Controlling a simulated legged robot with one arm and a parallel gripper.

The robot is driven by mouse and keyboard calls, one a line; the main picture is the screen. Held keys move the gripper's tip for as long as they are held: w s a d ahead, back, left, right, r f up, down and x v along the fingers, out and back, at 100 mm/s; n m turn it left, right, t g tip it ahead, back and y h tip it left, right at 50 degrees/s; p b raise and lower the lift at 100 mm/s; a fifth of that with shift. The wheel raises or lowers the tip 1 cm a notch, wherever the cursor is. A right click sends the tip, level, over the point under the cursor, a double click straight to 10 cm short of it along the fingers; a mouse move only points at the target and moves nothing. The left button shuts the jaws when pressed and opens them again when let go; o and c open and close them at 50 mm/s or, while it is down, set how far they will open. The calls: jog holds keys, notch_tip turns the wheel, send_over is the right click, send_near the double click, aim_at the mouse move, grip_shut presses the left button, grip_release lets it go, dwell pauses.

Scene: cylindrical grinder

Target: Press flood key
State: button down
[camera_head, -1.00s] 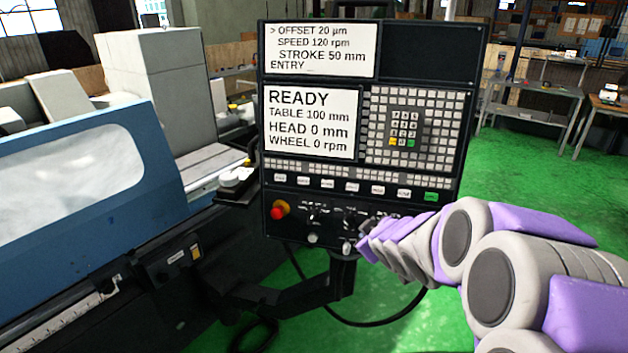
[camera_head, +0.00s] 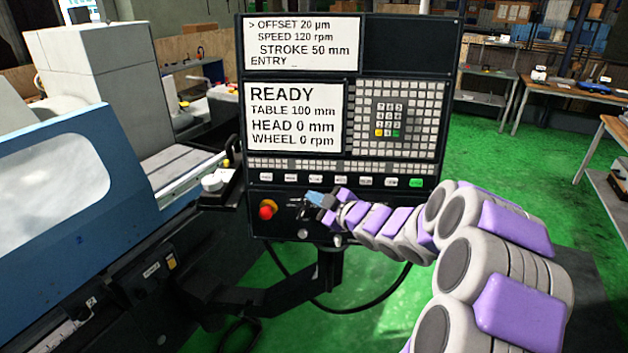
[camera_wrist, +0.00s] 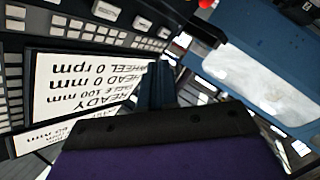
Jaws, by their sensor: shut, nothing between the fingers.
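A dark control panel (camera_head: 395,60) stands ahead. Under its lower screen runs a row of white keys (camera_head: 290,179) ending in a green key (camera_head: 416,184) at the right. Their labels are too small to read in the head view, so I cannot tell which is the flood key. My gripper (camera_head: 310,198) is in front of the panel, just below the middle of this row; whether it touches the panel is unclear. In the wrist view my gripper (camera_wrist: 165,82) is shut and empty, and several white keys (camera_wrist: 105,11) show at the top.
A red emergency knob (camera_head: 267,210) sits at the panel's lower left. The lower screen (camera_head: 295,120) reads READY, HEAD 0 mm, WHEEL 0 rpm. A keypad (camera_head: 388,118) is at its right. The blue grinder (camera_head: 70,190) fills the left.

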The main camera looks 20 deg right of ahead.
aim_at(316, 179)
jog(key=w+d+p, duration=0.1)
jog(key=w, duration=0.1)
jog(key=w+d+f+p, duration=0.1)
jog(key=w+p, duration=0.1)
jog(key=w, duration=0.1)
jog(key=w+d+p, duration=0.1)
jog(key=w+d, duration=0.1)
jog(key=shift+w+d+f+p, duration=0.1)
jog(key=shift+w+f+p, duration=0.15)
jog(key=shift+w+p, duration=0.05)
jog(key=shift+d, duration=0.2)
dwell(0.3)
jog(key=shift+a, duration=0.15)
dwell(1.5)
jog(key=shift+w+d+f+p, duration=0.1)
jog(key=shift+w+d+p, duration=0.1)
jog(key=shift+w+p, duration=0.1)
